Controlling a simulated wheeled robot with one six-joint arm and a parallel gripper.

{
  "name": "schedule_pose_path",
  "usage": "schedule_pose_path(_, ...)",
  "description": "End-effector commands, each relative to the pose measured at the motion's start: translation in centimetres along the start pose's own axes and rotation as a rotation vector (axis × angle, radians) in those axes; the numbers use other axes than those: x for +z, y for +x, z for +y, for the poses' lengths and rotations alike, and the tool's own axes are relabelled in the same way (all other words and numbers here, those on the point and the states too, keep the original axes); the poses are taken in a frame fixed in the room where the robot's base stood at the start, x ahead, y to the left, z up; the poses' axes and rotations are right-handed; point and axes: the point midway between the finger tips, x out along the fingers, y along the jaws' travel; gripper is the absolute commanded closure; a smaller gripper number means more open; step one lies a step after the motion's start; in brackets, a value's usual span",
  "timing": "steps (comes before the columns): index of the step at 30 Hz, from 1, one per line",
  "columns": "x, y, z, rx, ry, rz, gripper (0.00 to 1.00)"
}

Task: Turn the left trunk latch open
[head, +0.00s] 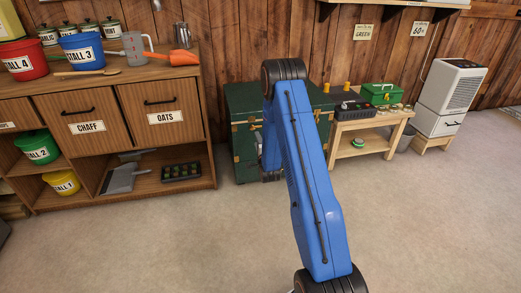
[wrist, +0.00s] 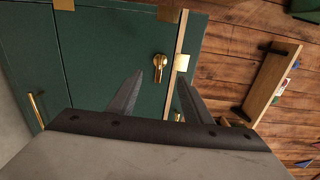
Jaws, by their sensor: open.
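The dark green trunk (head: 241,101) with brass fittings stands against the wood wall in the head view, partly hidden by my arm. In the wrist view its green front (wrist: 105,55) fills the upper left and looks tilted. A brass latch (wrist: 159,65), a round plate with a short lever hanging downward in the picture, shows there just beyond my fingertips. My gripper (wrist: 160,76) is open and empty, with its two fingers apart on either side of the latch in the picture; I see no contact. Whether this is the left latch cannot be told from this view.
A brass bar handle (wrist: 36,108) is at the left of the wrist view. A wooden bench (head: 363,136) with a green box (head: 382,94) stands right of the trunk. A wooden cabinet (head: 75,85) stands left. The floor in front is clear.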

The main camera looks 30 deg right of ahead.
Motion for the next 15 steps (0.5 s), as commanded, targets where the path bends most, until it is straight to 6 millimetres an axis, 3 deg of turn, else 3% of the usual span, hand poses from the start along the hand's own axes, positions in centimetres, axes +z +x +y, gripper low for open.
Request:
schedule_pose_path(6, 0.0, -4.0, 0.1, 0.002, 0.0, 0.0, 0.55)
schedule_pose_path(15, 0.0, -6.6, 0.0, 0.0, 0.0, 0.0, 0.55)
